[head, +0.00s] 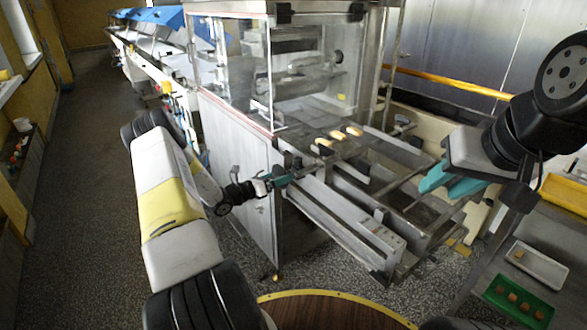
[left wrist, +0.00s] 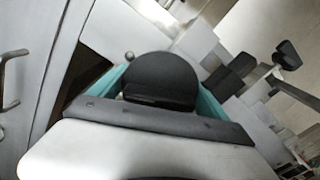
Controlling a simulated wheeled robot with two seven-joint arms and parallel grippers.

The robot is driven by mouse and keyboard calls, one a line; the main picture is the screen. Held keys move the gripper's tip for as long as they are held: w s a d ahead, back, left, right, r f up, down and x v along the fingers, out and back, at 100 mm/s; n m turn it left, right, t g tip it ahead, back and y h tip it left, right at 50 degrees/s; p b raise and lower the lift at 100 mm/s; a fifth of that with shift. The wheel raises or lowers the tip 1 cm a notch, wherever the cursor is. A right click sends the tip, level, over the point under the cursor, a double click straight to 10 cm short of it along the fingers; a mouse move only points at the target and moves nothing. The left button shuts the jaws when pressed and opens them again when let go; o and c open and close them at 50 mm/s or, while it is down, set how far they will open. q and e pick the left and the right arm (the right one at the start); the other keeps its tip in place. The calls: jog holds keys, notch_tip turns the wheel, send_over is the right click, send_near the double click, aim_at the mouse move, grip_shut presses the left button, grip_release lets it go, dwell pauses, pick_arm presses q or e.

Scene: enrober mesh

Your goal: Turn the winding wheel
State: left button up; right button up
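My left gripper (head: 277,182) is low against the near side of the steel machine, its teal fingers close to the frame under the belt bed. In the left wrist view, the teal fingers (left wrist: 162,92) stand wide apart on either side of a dark rounded disc (left wrist: 160,76). I cannot tell whether this disc is the winding wheel, or whether the fingers press on it. In the head view, no winding wheel can be made out; the gripper may hide it. My right gripper (head: 452,182) hangs with teal fingers apart and empty, to the right of the bed.
The steel machine (head: 237,165) has a glass hood, and several pale bars (head: 346,134) lie on its bed. A white tray (head: 537,264) and a green tray (head: 518,299) are at lower right. A round wooden table (head: 330,312) is in front. Open floor (head: 75,200) lies left.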

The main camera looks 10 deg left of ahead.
pick_arm(q)
jog(key=c, duration=0.5)
jog(key=m, duration=0.4)
jog(key=o, duration=1.1)
jog(key=shift+c, duration=0.2)
jog(key=v, duration=0.8)
